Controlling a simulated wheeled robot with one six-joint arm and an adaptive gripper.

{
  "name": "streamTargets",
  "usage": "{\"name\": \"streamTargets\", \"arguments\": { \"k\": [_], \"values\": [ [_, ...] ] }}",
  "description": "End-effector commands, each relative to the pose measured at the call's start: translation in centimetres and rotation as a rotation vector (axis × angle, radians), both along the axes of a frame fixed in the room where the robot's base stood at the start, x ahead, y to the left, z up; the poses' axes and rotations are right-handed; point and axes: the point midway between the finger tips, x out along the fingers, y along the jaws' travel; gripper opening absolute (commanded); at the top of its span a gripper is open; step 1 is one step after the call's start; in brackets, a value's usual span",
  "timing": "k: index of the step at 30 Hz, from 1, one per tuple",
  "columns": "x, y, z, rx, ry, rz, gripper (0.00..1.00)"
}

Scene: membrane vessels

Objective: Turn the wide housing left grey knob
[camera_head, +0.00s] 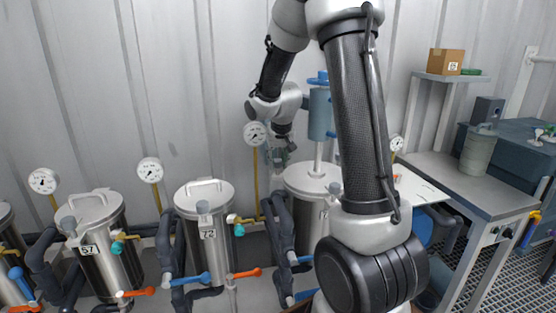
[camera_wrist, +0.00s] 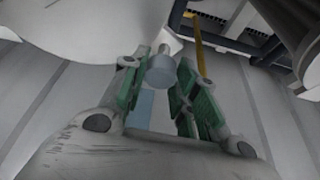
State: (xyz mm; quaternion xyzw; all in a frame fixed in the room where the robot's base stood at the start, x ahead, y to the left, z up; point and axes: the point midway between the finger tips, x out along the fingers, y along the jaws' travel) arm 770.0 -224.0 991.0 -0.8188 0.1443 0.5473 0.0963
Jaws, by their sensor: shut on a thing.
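The wide housing (camera_head: 305,178) is a steel vessel with a rounded lid near the centre of the head view, partly covered by my arm. A blue cylinder (camera_head: 320,113) stands on a post above its lid. My gripper (camera_head: 281,157) points down at the lid's back left edge. In the wrist view, a grey knob (camera_wrist: 160,72) sits between the green finger pads of my gripper (camera_wrist: 158,88), which is shut on it. The knob is hidden in the head view, and its turn angle cannot be told.
Narrower steel vessels (camera_head: 205,192) with lid handles stand to the left. Pressure gauges (camera_head: 255,134) on yellow pipes stand close behind. Blue and orange valve levers (camera_head: 192,279) stick out in front. A grey bench (camera_head: 465,185) is at the right.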

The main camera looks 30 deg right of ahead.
Motion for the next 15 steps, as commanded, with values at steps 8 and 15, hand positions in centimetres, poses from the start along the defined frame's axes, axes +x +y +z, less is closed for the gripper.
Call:
{"name": "streamTargets", "arguments": {
  "k": [8,15],
  "values": [
    [0.04,0.17,-0.03,-0.002,0.002,-0.221,0.06],
    [0.13,0.23,0.00,-0.002,0.001,-0.415,0.06]
  ]
}}
